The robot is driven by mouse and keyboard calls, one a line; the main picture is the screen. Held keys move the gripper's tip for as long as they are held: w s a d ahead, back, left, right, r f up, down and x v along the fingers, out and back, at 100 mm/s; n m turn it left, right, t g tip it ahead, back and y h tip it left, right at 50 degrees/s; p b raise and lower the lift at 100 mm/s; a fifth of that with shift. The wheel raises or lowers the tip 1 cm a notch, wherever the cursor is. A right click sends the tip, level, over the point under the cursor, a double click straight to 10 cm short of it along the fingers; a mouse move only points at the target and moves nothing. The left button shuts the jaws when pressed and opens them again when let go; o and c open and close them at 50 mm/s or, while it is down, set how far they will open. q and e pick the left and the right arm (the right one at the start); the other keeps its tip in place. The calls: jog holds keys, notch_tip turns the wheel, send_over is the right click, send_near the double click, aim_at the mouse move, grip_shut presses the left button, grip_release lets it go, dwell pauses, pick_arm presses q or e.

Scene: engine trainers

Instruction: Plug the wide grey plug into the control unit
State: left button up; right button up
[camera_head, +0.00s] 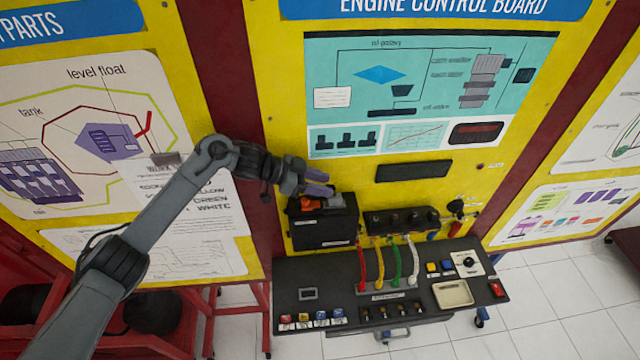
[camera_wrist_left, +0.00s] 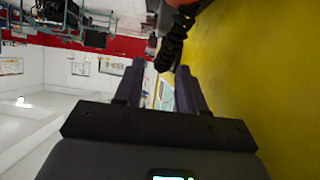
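My left gripper (camera_head: 322,183) is just above a black open-topped box (camera_head: 322,229) on the yellow board. In the left wrist view its two purple fingers (camera_wrist_left: 159,75) are apart with a gap between them, so it is open and looks empty. A black ribbed cable or boot (camera_wrist_left: 172,45) shows beyond the fingertips, near the right finger. Orange parts (camera_head: 308,202) show in the top of the box. I cannot make out the wide grey plug for certain, nor which part is the control unit. My right gripper is not in view.
A black connector block (camera_head: 401,220) with red, yellow, green and white cables (camera_head: 396,265) hangs right of the box. Below is a dark shelf (camera_head: 340,275) with switches, knobs and a beige tray (camera_head: 452,293). The yellow board (camera_head: 282,105) stands close behind my gripper.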

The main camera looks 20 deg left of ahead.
pick_arm(q)
jog(key=shift+r, duration=0.65)
jog(key=o, duration=0.6)
jog(key=shift+c, duration=0.2)
jog(key=shift+s+a+r, duration=0.15)
jog(key=shift+s+a, duration=0.05)
jog(key=shift+a, duration=0.3)
jog(key=b+v, duration=0.3)
jog(key=v, duration=0.6)
jog(key=shift+s+a+r+b, duration=0.2)
jog(key=shift+s+a+b, duration=0.05)
jog(key=shift+b, duration=0.1)
